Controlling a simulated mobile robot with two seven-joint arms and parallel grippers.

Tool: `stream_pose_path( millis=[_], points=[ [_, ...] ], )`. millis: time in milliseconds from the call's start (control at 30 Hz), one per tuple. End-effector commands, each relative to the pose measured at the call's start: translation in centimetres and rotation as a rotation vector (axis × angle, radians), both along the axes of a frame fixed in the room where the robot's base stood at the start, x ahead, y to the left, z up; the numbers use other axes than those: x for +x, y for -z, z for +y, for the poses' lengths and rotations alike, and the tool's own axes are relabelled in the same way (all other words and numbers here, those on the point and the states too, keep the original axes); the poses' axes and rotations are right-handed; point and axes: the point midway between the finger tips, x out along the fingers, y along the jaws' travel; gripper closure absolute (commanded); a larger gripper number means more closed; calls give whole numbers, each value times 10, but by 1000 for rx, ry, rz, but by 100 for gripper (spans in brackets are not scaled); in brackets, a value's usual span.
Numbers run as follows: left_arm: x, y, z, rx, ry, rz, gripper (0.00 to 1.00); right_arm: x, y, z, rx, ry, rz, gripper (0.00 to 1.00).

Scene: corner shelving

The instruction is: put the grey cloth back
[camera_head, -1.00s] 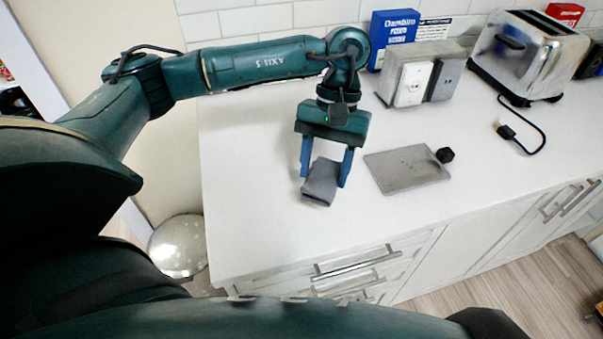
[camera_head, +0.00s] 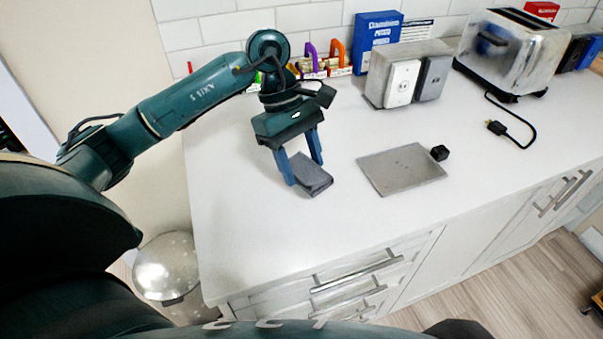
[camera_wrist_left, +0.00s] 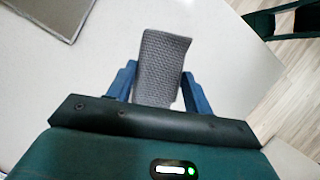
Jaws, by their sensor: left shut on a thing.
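The grey cloth (camera_head: 311,177) is folded and sits at the white counter, between the blue fingers of my left gripper (camera_head: 302,172). In the left wrist view the cloth (camera_wrist_left: 161,65) shows a woven texture, and my left gripper (camera_wrist_left: 157,88) is shut on it. I cannot tell whether the cloth touches the counter or is just above it. A flat grey mat (camera_head: 401,168) lies on the counter to the right of the cloth. My right gripper is not in view.
An outlet box (camera_head: 408,75), a blue box (camera_head: 376,40), a toaster (camera_head: 511,55) with a cord and several colourful items (camera_head: 322,62) stand along the wall. The front left counter (camera_head: 235,240) is clear.

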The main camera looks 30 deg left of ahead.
Motion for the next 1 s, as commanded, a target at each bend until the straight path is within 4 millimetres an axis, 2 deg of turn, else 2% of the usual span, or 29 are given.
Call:
stream_pose_path(
  millis=[267,633,667,900,1000],
  points=[
    [-1,34,0,0,0,2,67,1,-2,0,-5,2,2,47],
    [0,42,0,1,1,0,67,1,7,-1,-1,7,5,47],
    [0,40,0,1,1,0,47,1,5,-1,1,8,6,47],
    [0,39,0,0,1,1,28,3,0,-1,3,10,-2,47],
    [0,39,0,0,1,1,27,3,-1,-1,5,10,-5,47]
  ],
)
